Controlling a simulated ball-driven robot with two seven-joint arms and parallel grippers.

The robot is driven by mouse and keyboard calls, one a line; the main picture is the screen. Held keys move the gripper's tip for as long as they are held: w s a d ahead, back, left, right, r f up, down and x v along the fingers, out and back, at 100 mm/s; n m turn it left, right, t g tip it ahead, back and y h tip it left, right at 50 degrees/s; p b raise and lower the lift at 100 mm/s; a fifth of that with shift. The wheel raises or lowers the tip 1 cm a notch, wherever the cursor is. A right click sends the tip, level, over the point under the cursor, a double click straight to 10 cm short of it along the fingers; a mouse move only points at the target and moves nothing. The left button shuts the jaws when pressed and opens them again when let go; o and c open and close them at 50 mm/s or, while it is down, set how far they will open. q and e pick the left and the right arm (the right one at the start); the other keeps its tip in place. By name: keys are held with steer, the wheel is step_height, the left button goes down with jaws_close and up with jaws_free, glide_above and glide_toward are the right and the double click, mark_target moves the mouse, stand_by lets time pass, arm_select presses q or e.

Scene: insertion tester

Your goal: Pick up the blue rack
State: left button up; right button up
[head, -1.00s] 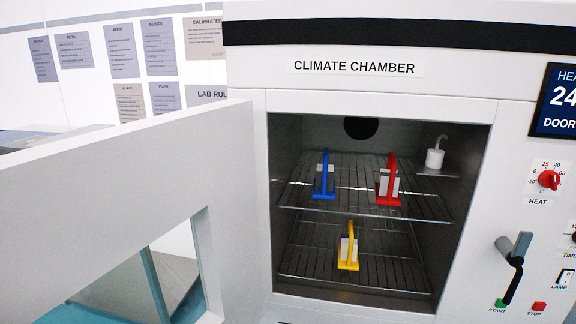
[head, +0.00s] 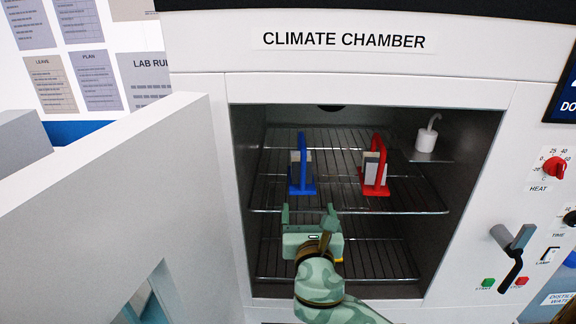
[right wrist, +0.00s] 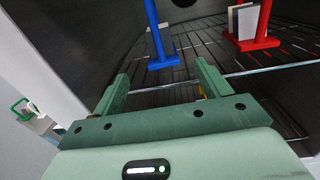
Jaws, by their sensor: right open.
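The blue rack (head: 301,170) stands on the upper wire shelf inside the open climate chamber, left of the red rack, with an upright handle and pale plates in it. In the right wrist view the blue rack (right wrist: 159,45) is ahead, between and beyond the fingers. My right gripper (head: 308,214) is at the chamber opening, below and in front of the upper shelf's front edge. Its fingers (right wrist: 160,85) are apart with nothing between them. My left gripper is not seen.
The red rack (head: 374,172) stands to the right on the upper shelf (head: 335,203). A white probe (head: 426,139) sits at the back right. The open door (head: 120,210) is at left; the handle (head: 514,245) is at right.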

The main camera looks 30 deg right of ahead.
mark_target(304, 180)
steer(key=b+x, duration=0.1)
steer(key=x, duration=0.9)
steer(key=shift+w, duration=0.1)
steer(key=x, duration=0.2)
steer(key=b+x, duration=0.1)
steer(key=x, duration=0.3)
steer(key=shift+w+r, duration=0.2)
steer(key=shift+r, duration=0.15)
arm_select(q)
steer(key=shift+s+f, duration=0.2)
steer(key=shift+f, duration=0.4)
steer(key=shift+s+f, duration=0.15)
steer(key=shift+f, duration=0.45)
arm_select(e)
steer(key=shift+r, duration=0.1)
steer(key=c, duration=1.3)
